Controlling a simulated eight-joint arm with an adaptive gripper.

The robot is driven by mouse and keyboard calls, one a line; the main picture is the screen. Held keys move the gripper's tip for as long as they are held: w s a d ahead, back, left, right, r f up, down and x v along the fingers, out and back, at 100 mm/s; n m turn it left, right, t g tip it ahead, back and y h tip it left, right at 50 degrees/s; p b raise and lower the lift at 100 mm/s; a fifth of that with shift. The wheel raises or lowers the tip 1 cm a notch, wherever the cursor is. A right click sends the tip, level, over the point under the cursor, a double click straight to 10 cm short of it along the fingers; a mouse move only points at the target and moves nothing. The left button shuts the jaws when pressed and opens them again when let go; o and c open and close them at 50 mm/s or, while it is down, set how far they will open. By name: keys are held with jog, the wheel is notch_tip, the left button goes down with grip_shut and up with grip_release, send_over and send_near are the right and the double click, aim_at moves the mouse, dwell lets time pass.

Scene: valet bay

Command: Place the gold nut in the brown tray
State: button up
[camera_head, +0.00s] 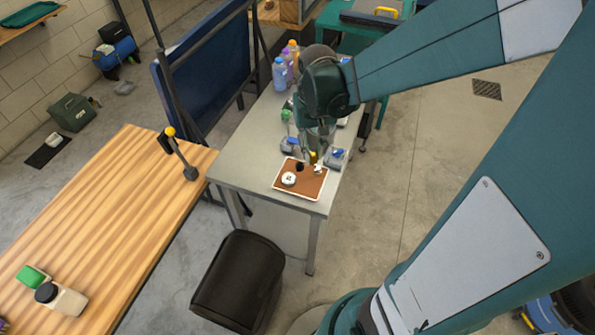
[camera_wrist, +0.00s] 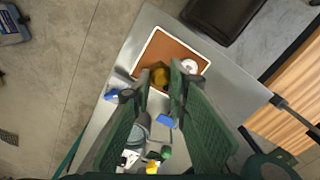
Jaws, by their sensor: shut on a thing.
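The brown tray (camera_head: 308,188) with a white rim lies at the near end of the grey table; it also shows in the wrist view (camera_wrist: 168,45). My gripper (camera_head: 315,150) points down over the tray's far edge. In the wrist view, my gripper (camera_wrist: 160,75) has its fingertips on either side of the gold nut (camera_wrist: 159,77) and is shut on it. The nut overlaps the tray in that view; its height above the tray is hard to tell. In the head view the gold nut (camera_head: 313,157) is small and partly hidden.
A white round part (camera_head: 289,179) lies in the tray, also in the wrist view (camera_wrist: 190,66). Small blue and grey items (camera_head: 336,156) sit on the table beyond the tray, with bottles (camera_head: 280,72) further back. A black bin (camera_head: 238,280) stands on the floor before the table.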

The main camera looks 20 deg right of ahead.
send_over(311, 187)
jog(key=shift+f, duration=2.55)
jog(key=shift+f+b, duration=0.6)
jog(key=shift+f, duration=2.35)
jog(key=shift+f+b, duration=0.5)
jog(key=shift+f, duration=1.6)
jog(key=shift+f, duration=0.2)
jog(key=o, duration=0.9)
jog(key=shift+r, duration=0.1)
